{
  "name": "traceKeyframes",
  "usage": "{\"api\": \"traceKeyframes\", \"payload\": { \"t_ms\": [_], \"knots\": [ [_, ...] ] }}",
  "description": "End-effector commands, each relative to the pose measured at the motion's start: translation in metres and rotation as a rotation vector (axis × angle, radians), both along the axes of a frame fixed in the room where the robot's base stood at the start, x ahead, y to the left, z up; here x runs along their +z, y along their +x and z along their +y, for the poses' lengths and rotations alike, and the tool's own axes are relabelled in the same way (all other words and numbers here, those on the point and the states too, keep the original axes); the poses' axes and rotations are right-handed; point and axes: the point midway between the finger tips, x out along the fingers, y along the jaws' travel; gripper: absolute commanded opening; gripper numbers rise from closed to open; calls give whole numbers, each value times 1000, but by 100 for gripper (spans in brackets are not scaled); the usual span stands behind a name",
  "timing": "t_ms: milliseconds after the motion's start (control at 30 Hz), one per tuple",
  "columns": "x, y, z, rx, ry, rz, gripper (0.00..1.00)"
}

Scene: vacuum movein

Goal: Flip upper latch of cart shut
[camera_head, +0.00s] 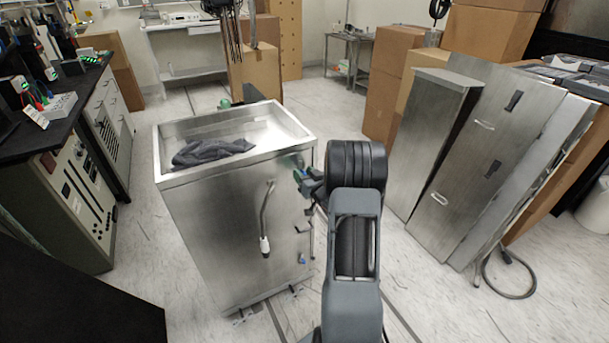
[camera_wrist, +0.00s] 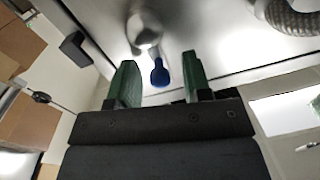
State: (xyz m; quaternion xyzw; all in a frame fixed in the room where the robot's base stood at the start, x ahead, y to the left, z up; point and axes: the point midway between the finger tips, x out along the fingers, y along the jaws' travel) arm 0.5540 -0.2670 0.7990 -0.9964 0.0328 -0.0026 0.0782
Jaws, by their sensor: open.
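The steel cart (camera_head: 220,220) stands left of my arm, with an open tray on top. My gripper (camera_head: 303,176) is at the upper right of the cart's front face. In the wrist view my gripper (camera_wrist: 160,62) shows two green fingers spread apart, with nothing clamped. The upper latch (camera_wrist: 157,72), a rounded silver body with a blue tip, appears between the fingers; I cannot tell whether they touch it. In the head view my gripper and arm mostly hide this latch. A lower blue-tipped piece (camera_head: 302,259) shows farther down the cart's right edge.
A dark cloth (camera_head: 211,152) lies in the cart's tray. A curved hose-like handle (camera_head: 266,220) hangs on the front face. Steel panels (camera_head: 480,150) lean against cardboard boxes at right. A black-topped lab bench (camera_head: 60,110) stands at left. Floor is open behind the cart.

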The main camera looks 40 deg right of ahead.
Motion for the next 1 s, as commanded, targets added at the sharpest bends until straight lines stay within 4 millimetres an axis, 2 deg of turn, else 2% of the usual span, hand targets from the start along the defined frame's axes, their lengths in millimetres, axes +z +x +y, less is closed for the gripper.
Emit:
{"api": "traceKeyframes", "payload": {
  "t_ms": [200, 667, 1000],
  "knots": [
    [0, 0, 0, 0, 0, 0, 43],
    [0, 0, 0, 0, 0, 0, 0],
    [0, 0, 1, 3, 3, -1, 0]
  ]
}}
